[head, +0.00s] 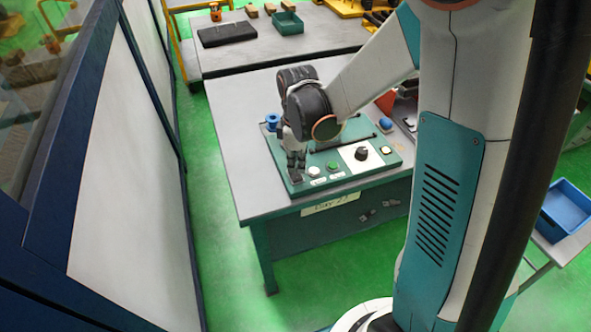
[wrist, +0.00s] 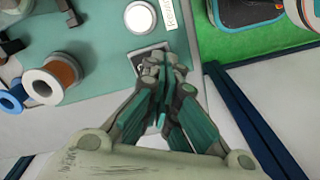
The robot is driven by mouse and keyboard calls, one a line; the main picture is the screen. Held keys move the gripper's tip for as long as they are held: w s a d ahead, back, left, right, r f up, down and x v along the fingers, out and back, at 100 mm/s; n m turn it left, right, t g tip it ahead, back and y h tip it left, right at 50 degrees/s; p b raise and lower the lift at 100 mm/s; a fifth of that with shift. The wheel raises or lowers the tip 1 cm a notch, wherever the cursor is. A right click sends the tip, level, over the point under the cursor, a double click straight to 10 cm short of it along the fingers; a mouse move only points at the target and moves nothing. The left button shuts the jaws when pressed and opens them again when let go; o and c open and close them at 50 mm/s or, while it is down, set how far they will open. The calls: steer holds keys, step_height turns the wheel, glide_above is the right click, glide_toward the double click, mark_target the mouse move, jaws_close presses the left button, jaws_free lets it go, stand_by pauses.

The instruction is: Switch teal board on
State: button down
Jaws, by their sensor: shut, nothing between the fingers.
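The teal board (head: 343,180) lies on the grey table, with a white round button (head: 314,171), a green button (head: 333,166) and a black knob (head: 362,153) on a white plate along its front. My gripper (head: 296,177) points down at the board's front left corner, left of the white button. In the wrist view my gripper (wrist: 158,72) is shut and empty. Its fingertips cover most of a small light-framed plate (wrist: 138,58) beside a white round button (wrist: 140,17). What sits on that plate is mostly hidden, and I cannot tell whether the fingertips touch it.
A blue spool (head: 273,121) stands at the board's back left; a copper-coloured spool (wrist: 50,79) shows in the wrist view. The grey table (head: 240,120) is clear left of the board. A white partition (head: 110,180) stands farther left. Another table (head: 320,38) is behind.

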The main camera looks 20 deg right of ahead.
mark_target(297, 178)
steer(key=shift+r+p, duration=1.25)
steer(key=shift+r, duration=0.8)
steer(key=s+r+m+t+b, duration=0.2)
steer(key=s+r+m+t, duration=0.5)
steer(key=s+r+m, duration=0.5)
steer(key=s+r, duration=0.1)
steer(key=s, duration=0.2)
steer(key=shift+r, duration=0.4)
